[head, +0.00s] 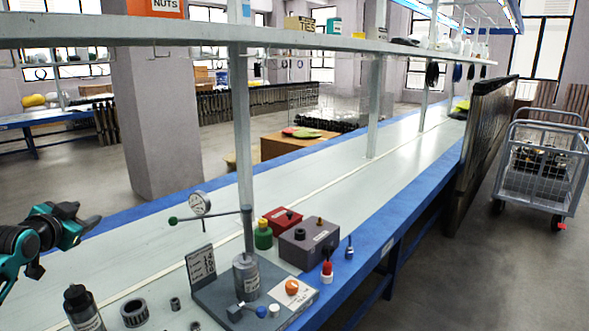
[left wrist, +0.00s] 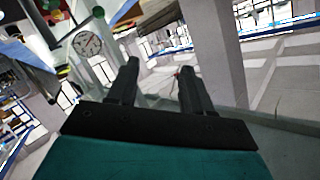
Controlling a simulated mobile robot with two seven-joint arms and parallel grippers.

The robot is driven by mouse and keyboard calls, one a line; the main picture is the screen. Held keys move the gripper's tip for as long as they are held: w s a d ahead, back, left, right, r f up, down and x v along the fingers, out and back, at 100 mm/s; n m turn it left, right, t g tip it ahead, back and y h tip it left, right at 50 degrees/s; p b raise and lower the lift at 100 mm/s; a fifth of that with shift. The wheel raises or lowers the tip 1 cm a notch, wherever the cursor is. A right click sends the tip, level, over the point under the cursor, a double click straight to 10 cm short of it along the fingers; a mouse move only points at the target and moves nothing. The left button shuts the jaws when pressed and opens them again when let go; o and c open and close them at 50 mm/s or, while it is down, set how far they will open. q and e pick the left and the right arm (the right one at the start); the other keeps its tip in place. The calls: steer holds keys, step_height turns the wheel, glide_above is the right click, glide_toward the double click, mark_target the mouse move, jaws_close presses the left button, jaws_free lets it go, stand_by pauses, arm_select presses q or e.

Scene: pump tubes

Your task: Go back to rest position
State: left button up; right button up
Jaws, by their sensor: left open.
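My left gripper (head: 78,220) is at the left edge of the head view, above the left side of the bench. Its two black fingers (left wrist: 158,82) stand apart in the left wrist view, with nothing between them. My right gripper is in neither view. On the long bench (head: 400,150) stands a grey pump base (head: 210,302) with a metal cylinder (head: 246,276) and a pressure gauge (head: 199,203) on an arm. The gauge also shows in the left wrist view (left wrist: 87,44).
Beside the pump are a grey box (head: 309,245), a red box (head: 281,220), a green bottle (head: 263,236) and a red-and-white bottle (head: 327,268). A dark bottle (head: 82,308) stands at the near left. A shelf (head: 300,40) runs above the bench. A wire cart (head: 540,165) stands right.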

arm_select(q)
steer(key=a+r+n+t+y, duration=0.1)
steer(key=a+r+t+y, duration=0.2)
steer(key=r, duration=0.3)
steer(key=s+d+f+g+h, duration=0.1)
steer(key=s+d+f+h, duration=0.1)
steer(key=s+d+f, duration=0.45)
steer(key=s+d+f+g+h, duration=0.1)
steer(key=s+d+f+g, duration=0.15)
steer(key=d+f, duration=0.75)
steer(key=s+d+f+g+h, duration=0.15)
steer(key=s+d+f, duration=0.4)
steer(key=f, duration=0.65)
steer(key=s+d+f+n+g+h, duration=0.1)
steer(key=s+d+f, duration=0.2)
steer(key=s, duration=0.6)
steer(key=s+d+f+g+h+p, duration=0.1)
steer(key=s+d+f, duration=0.2)
steer(key=s+d, duration=0.4)
steer(key=s, duration=0.3)
steer(key=shift+s+d+n, duration=0.2)
steer(key=shift+d+n, duration=0.15)
steer(key=shift+n, duration=0.05)
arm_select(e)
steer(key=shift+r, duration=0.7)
arm_select(q)
steer(key=shift+f, duration=0.1)
